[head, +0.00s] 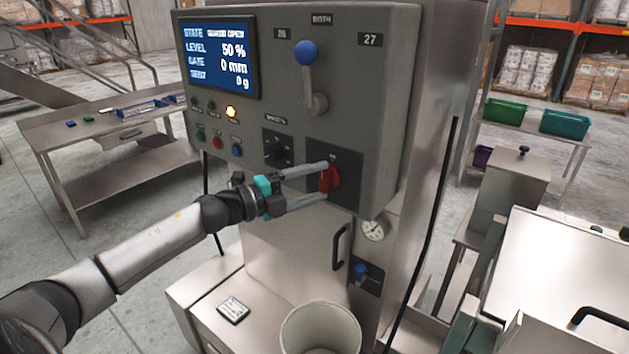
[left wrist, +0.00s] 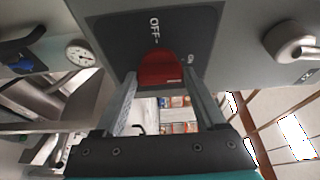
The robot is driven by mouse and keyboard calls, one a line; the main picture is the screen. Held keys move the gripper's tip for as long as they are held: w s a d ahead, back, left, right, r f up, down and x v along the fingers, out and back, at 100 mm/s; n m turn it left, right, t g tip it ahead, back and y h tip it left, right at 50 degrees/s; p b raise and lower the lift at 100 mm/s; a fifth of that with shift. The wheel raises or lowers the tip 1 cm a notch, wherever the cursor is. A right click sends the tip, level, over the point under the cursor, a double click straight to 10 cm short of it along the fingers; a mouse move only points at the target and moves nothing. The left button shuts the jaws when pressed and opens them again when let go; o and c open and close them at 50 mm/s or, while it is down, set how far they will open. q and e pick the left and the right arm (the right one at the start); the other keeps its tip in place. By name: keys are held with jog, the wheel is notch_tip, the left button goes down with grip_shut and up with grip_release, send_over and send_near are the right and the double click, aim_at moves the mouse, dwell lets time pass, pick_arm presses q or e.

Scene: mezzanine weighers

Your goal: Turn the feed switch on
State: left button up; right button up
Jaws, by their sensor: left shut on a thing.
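The feed switch is a red rotary knob (head: 330,179) on a dark plate at the lower right of the grey control panel. My left gripper (head: 324,181) reaches it from the left, with one finger above and one below the knob. In the left wrist view the red knob (left wrist: 160,70) sits between the two fingers (left wrist: 160,88), which are shut on it. "OFF" is printed on the plate there, and a second small label is partly hidden beside the knob. My right gripper is not in view.
The control panel (head: 380,120) carries a lit screen (head: 217,55), a blue-topped lever (head: 307,54), a black selector (head: 279,150) and several small buttons. Below are a gauge (head: 373,230), a blue valve (head: 361,269) and a round container (head: 320,326). A steel table (head: 75,132) stands at left.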

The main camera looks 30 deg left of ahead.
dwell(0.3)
pick_arm(q)
jog(key=o, duration=1.3)
jog(key=shift+v, duration=0.8)
jog(key=v, duration=1.3)
jog(key=shift+s+a+b, duration=0.1)
jog(key=shift+s+b, duration=0.25)
